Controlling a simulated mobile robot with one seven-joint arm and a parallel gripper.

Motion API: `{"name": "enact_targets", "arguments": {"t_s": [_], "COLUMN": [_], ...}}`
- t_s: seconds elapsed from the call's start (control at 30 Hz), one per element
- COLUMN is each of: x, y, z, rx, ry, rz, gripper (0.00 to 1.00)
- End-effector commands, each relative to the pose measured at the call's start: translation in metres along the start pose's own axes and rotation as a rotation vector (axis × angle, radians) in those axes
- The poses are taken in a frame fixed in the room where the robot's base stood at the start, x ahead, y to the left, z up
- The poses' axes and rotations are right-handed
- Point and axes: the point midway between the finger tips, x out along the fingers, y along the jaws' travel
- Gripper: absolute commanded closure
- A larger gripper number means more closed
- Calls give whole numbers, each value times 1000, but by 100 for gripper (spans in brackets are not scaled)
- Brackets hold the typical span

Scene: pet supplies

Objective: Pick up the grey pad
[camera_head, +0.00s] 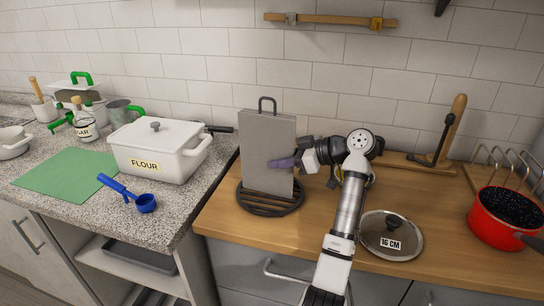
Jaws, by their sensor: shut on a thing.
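The fingertips are small and partly hidden.
The slab, with a dark handle, stands upright at a round black rack (270,208). A glass lid (391,236) and red pot (505,217) are on the wooden counter at right. A white flour box (157,155), blue scoop (146,203) and green mat (68,175) are at left.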

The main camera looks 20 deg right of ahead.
Motion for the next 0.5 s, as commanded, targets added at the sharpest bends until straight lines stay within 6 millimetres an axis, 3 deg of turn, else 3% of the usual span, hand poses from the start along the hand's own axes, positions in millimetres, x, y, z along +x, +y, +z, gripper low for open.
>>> {"name": "enact_targets", "arguments": {"t_s": [0.17,0.5], "x": [-4,-28], "y": [0,0], "z": [-9,-67], "rx": [-3,-5], "ry": [1,1], "rz": [1,0], "gripper": [100,100]}}
